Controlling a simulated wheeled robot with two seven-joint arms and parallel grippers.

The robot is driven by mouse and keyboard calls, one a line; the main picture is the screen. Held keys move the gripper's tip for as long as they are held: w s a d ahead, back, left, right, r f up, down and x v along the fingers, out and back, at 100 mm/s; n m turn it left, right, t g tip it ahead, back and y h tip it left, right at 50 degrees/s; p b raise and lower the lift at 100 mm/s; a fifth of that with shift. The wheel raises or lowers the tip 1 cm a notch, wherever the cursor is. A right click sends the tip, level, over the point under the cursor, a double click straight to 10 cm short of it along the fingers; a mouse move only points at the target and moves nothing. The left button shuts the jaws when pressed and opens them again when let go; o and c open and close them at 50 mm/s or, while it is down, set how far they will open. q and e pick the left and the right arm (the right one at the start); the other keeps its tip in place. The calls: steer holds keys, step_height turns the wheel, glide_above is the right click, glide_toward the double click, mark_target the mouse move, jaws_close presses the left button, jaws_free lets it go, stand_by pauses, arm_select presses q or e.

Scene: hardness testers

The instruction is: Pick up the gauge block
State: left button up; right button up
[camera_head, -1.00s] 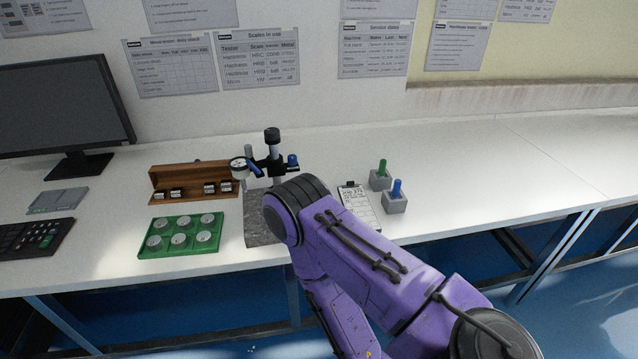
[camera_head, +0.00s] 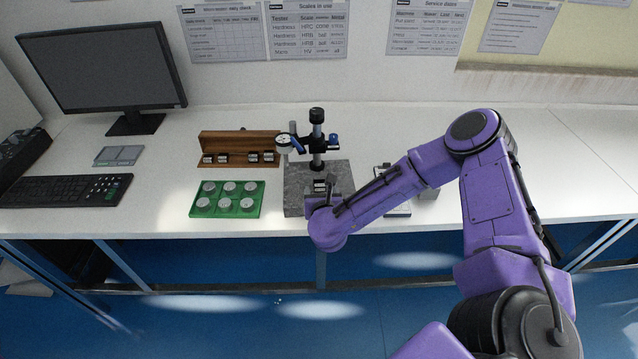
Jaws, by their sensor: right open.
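My right gripper (camera_head: 320,190) is over the front part of the grey granite plate (camera_head: 296,177), below the dial gauge stand, with its wrist toward the front edge of the bench. Its jaws are open. A small silver block, which looks like a gauge block (camera_head: 319,184), shows at the fingertips; whether the fingers touch it is too small to tell. Several similar small blocks sit in the open wooden case (camera_head: 238,142) to the left. My left gripper is not in view.
The stand (camera_head: 317,140) with its dial gauge (camera_head: 284,144) rises just behind the gripper. A green tray (camera_head: 255,208) of round silver discs lies to the left. The bench is clear at the far right.

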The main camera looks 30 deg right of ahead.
mark_target(320, 184)
steer(key=p+x, duration=0.1)
steer(key=x, duration=0.3)
steer(key=shift+d+p, duration=0.1)
steer(key=shift+p, duration=0.3)
steer(key=shift+w+d+f, duration=0.15)
steer(key=shift+w+f, duration=0.15)
steer(key=shift+w, duration=0.15)
jaws_close()
